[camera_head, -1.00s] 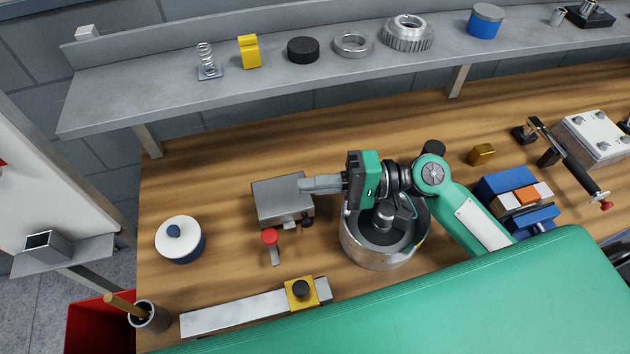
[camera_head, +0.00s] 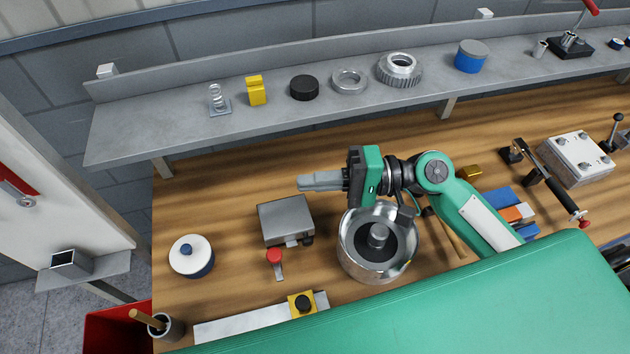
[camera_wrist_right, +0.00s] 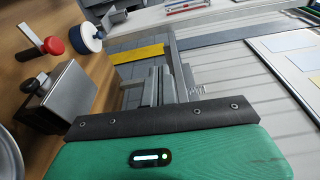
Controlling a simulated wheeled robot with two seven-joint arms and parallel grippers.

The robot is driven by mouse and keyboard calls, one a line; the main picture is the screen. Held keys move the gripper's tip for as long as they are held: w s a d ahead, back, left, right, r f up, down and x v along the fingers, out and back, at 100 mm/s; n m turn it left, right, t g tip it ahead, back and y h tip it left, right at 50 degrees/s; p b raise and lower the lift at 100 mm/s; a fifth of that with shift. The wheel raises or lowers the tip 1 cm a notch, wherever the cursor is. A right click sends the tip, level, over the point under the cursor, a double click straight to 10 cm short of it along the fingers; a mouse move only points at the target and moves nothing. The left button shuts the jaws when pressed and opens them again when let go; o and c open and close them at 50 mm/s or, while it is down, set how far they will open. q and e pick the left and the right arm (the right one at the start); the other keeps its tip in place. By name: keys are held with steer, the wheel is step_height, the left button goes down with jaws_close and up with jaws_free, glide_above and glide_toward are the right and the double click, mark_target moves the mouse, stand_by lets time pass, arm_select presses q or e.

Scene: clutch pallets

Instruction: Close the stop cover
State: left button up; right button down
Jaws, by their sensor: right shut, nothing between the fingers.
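A grey metal box (camera_head: 285,217) with a flat top that looks closed stands on the bench. I cannot tell for sure whether this top is the stop cover. A red knob (camera_head: 274,255) on a short grey lever stands in front of the box; the box (camera_wrist_right: 72,92) and the red knob (camera_wrist_right: 53,45) also show at left in the right wrist view. My right gripper (camera_head: 302,183) is shut and empty, above and behind the box, apart from it in the picture. Its fingers (camera_wrist_right: 165,86) show in the right wrist view. My left gripper is out of view.
A round steel pot (camera_head: 350,260) stands beneath my right forearm. A white-lidded pot (camera_head: 191,257) is left of the box. A grey bar (camera_head: 240,324) with a yellow block (camera_head: 301,304) lies in front. A grey shelf (camera_head: 150,130) with parts runs behind.

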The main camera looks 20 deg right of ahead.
step_height(320, 180, up, 11)
steer(key=p, duration=0.7)
steer(key=shift+p, duration=0.35)
steer(key=shift+f, duration=0.15)
